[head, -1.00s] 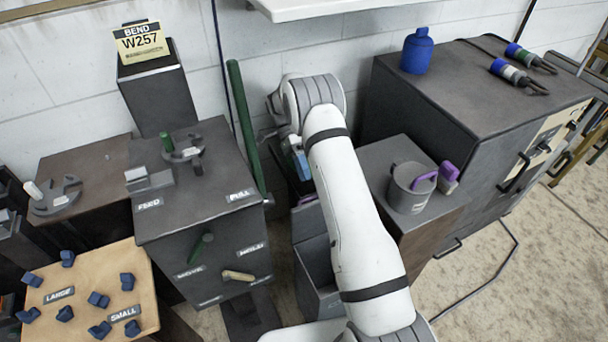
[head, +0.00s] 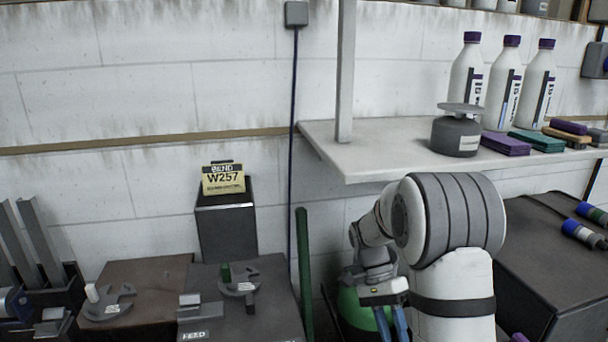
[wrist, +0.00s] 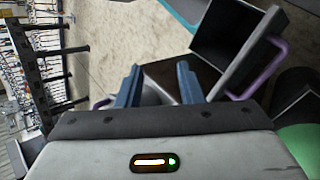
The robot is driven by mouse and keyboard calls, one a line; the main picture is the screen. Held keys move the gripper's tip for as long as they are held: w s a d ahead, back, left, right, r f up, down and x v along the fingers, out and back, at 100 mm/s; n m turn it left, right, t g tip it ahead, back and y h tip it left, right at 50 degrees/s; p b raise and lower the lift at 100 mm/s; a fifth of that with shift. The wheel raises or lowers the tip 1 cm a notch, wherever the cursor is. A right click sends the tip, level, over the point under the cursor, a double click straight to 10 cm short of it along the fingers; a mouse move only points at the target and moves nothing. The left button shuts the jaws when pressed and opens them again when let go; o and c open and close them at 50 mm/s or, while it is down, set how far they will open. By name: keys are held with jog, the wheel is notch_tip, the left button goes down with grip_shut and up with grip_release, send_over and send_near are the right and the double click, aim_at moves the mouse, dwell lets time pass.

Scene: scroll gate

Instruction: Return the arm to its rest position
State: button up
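My arm is raised and bent in the head view, with its white upper link upright right of centre. My gripper (head: 394,325) hangs below the wrist, its blue fingers pointing down and their tips cut off by the lower picture edge. In the wrist view the two blue fingers of my gripper (wrist: 159,70) stand apart with nothing between them. A dark open-topped container (wrist: 235,40) and a purple handle (wrist: 262,72) lie beyond the fingers, to the right.
A white shelf (head: 385,160) with bottles and a grey canister (head: 456,134) juts out above my arm. A green round thing (head: 362,312) is close behind my gripper. A green pole (head: 304,270) stands left, beside a dark cabinet (head: 262,318). Another dark cabinet (head: 550,255) stands right.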

jog(key=s+a+r+n+t+y+p, duration=0.2)
jog(key=s+r+n+t+p, duration=0.7)
jog(key=s+r, duration=0.5)
notch_tip(320, 180, up, 4)
jog(key=shift+s+a+r+n+t+y+p, duration=0.25)
jog(key=shift+a+n+t+y+p, duration=0.15)
jog(key=shift+a+n+t, duration=0.4)
jog(key=shift+d, duration=0.15)
